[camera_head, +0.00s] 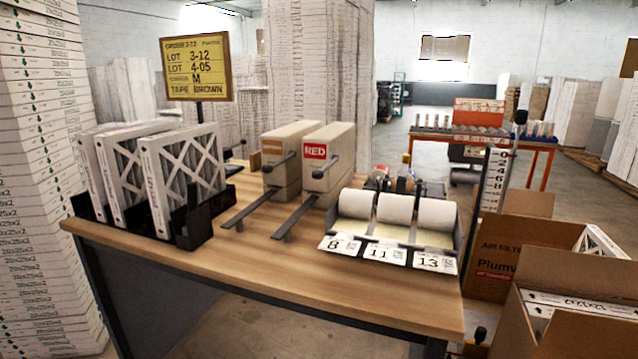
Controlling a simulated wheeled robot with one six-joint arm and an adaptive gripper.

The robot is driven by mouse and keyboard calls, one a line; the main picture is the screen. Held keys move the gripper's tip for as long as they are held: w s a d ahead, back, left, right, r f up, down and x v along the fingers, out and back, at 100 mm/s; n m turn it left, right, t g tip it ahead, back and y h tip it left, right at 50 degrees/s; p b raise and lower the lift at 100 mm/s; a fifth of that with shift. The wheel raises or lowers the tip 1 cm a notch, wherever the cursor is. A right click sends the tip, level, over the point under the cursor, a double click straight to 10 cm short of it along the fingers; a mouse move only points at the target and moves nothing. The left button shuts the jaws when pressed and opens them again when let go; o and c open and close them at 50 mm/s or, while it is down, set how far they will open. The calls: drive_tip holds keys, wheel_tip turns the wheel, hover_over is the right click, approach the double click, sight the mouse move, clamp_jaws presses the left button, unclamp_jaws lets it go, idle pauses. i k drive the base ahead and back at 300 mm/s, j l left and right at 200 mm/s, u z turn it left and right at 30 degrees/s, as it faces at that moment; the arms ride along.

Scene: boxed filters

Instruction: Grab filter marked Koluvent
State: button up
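Three white-framed pleated filters stand upright in a black rack (190,241) at the left of the wooden table. The front filter (185,178) shows its crossed frame face. The middle filter (122,172) and the rear filter (90,175) are partly hidden behind it. Print runs along their narrow edges, but it is too small to read, so I cannot tell which one is marked Koluvent. More white filters lie in an open carton (560,270) at the lower right; their brand is not readable either. My gripper is not in view.
On the table (270,290) stand two tape dispensers (325,165), one marked RED, and a holder with three label rolls (395,212). A yellow order sign (197,68) rises behind the filters. Tall filter stacks (40,180) stand at left. The table's front strip is clear.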

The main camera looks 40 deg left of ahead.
sight(170, 161)
drive_tip(key=j+u, duration=0.1)
drive_tip(key=u, duration=0.25)
drive_tip(key=j+u, duration=0.1)
drive_tip(key=u, duration=0.3)
drive_tip(key=j+u, duration=0.25)
drive_tip(key=j, duration=0.2)
drive_tip(key=j+u, duration=0.2)
drive_tip(key=j, duration=0.25)
drive_tip(key=i+j+u, duration=0.25)
drive_tip(key=j, duration=0.15)
drive_tip(key=i+j, duration=0.1)
drive_tip(key=j, duration=0.7)
drive_tip(key=i+j, duration=0.15)
drive_tip(key=j, duration=0.25)
